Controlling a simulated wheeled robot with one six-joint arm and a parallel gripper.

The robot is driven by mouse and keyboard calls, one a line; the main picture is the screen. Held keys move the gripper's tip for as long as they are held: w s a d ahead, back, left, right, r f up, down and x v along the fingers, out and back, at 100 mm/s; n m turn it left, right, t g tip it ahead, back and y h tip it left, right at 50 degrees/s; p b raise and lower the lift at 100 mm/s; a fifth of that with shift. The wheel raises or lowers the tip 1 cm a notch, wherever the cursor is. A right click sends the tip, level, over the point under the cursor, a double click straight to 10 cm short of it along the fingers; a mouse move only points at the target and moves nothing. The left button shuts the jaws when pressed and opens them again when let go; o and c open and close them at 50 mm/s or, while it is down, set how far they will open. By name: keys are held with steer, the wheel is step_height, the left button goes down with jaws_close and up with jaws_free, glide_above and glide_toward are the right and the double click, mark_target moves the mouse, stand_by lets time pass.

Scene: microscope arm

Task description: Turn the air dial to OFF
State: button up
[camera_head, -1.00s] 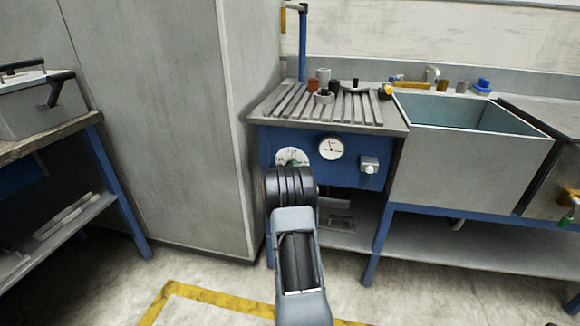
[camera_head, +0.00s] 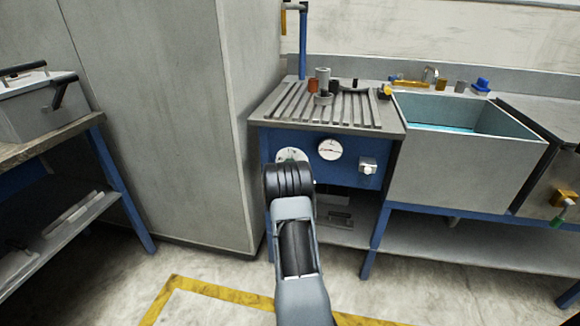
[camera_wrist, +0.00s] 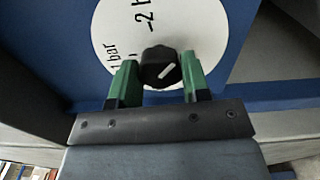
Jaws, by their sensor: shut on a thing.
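The air dial is a black knob (camera_wrist: 160,70) with a white pointer mark. It sits on a round white plate (camera_wrist: 105,35) printed with "1 bar" and "-2 b", the rest cut off or hidden. In the wrist view the mark points up and to the right. My gripper (camera_wrist: 158,64) is shut on the knob, one green finger at each side. In the head view the white plate (camera_head: 291,154) shows at the left of the blue panel, just above my wrist, which hides the knob and fingers. No OFF marking is visible.
A round gauge (camera_head: 330,149) and a white switch (camera_head: 368,165) are on the blue panel (camera_head: 349,177) to the right. A grey cabinet (camera_head: 190,110) stands close on the left. A grey sink (camera_head: 460,165) is at right. Small items stand on the slatted top above.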

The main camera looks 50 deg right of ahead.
steer(key=shift+n+p, duration=0.3)
steer(key=shift+n, duration=0.8)
steer(key=o, duration=0.9)
steer(key=shift+o, duration=0.2)
steer(key=p+v, duration=0.1)
steer(key=v, duration=1.2)
steer(key=shift+a+p, duration=0.35)
steer(key=shift+s, duration=0.15)
